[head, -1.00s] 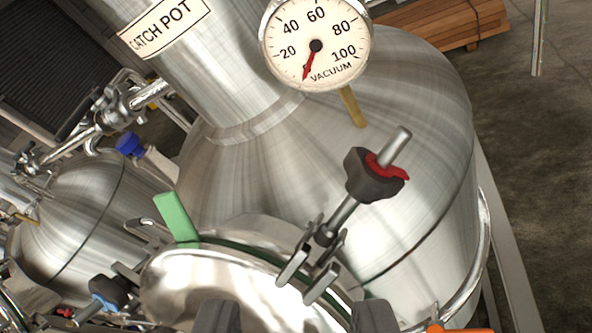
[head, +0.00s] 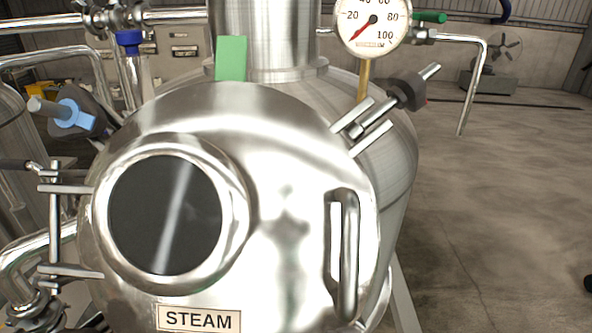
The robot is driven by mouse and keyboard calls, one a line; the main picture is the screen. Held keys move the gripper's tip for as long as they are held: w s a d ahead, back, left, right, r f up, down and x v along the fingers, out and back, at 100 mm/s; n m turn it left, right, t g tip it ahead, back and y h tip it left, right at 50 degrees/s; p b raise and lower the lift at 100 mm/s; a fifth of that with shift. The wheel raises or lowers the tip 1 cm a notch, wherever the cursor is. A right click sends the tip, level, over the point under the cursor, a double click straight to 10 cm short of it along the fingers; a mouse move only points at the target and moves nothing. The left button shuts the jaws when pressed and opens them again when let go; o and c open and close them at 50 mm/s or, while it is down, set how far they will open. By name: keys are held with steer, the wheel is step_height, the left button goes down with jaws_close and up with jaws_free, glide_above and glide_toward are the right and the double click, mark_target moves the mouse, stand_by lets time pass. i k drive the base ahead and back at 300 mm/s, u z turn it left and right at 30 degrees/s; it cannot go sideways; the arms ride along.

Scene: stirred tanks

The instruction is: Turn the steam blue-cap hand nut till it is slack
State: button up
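The steam blue-cap hand nut (head: 90,116) is a dark knob with a light blue cap (head: 72,113), at the upper left of the round steel lid (head: 285,150). A grey rod end sticks out past the cap to the left. A "STEAM" label (head: 198,319) is at the bottom of the lid. Another dark hand nut (head: 408,91) sits on a rod at the lid's upper right, clear of its forked bracket; its red cap is barely visible from here. My gripper is not in view, and nothing is seen touching either nut.
The lid has a dark round sight glass (head: 165,214) and a bar handle (head: 346,255) standing out. A green tab (head: 231,58) and vacuum gauge (head: 373,22) are above. Pipes and brackets (head: 54,225) crowd the left. Open floor (head: 500,220) lies right.

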mark_target(88, 120)
steer(key=u, duration=0.25)
steer(key=k, duration=1.25)
steer(key=z, duration=0.45)
steer(key=i, duration=1.65)
steer(key=u, duration=0.05)
